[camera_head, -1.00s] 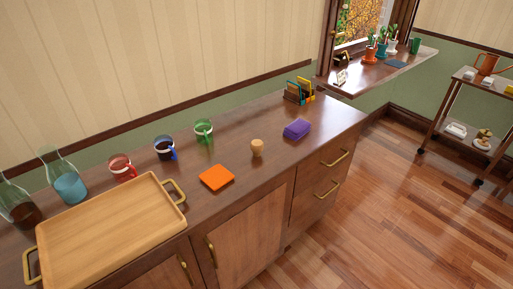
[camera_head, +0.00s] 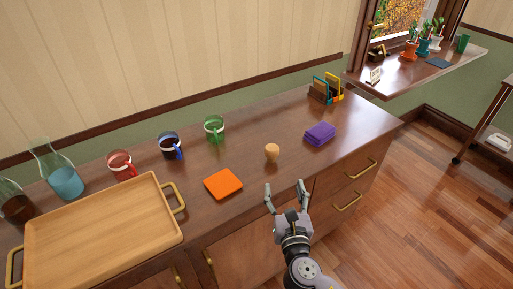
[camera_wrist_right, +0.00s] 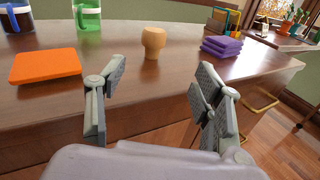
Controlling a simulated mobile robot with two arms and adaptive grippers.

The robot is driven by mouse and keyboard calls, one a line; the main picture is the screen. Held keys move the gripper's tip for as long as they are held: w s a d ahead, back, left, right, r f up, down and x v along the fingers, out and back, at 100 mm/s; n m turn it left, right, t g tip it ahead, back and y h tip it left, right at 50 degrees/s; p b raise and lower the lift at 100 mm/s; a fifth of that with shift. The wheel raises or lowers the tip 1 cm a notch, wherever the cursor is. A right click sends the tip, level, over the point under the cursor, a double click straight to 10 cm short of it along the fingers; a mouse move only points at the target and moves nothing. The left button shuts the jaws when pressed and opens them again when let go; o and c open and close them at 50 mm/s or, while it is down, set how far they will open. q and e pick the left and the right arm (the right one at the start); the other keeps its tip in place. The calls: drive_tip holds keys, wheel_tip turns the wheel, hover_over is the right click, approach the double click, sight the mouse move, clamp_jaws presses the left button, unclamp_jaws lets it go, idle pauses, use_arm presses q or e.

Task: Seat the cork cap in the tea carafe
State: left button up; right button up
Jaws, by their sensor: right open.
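The cork cap (camera_head: 272,152) stands on the wooden counter near its front edge, between an orange square and a purple stack. It also shows in the right wrist view (camera_wrist_right: 153,43), ahead of the fingers. My right gripper (camera_head: 286,189) is open and empty, at the counter's front edge, short of the cap and apart from it. Its two fingers show spread in the wrist view (camera_wrist_right: 150,95). Two glass carafes stand at the far left: one with blue liquid (camera_head: 66,180) and one with dark brown liquid (camera_head: 18,206), cut by the picture's edge. My left gripper is not in view.
A wooden tray (camera_head: 38,240) with brass handles lies on the counter's left. Red (camera_head: 121,164), blue (camera_head: 170,146) and green (camera_head: 214,129) mugs stand along the back. The orange square (camera_head: 223,184) and purple stack (camera_head: 319,134) flank the cap. An organizer (camera_head: 325,90) stands at the back right.

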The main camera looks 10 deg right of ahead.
sight(273, 153)
drive_tip(key=shift+n, duration=0.6)
drive_tip(key=w, duration=1.1)
drive_tip(key=shift+d+r+p, duration=0.2)
drive_tip(key=shift+d+p, duration=0.1)
drive_tip(key=shift+d, duration=0.05)
drive_tip(key=shift+w+d+f, duration=0.1)
drive_tip(key=shift+w, duration=0.95)
drive_tip(key=shift+w+d+f, duration=0.15)
drive_tip(key=shift+w, duration=0.9)
drive_tip(key=shift+w+d+f, duration=0.1)
drive_tip(key=shift+w, duration=0.95)
drive_tip(key=shift+r, duration=0.1)
drive_tip(key=shift+c, duration=0.5)
drive_tip(key=c, duration=1)
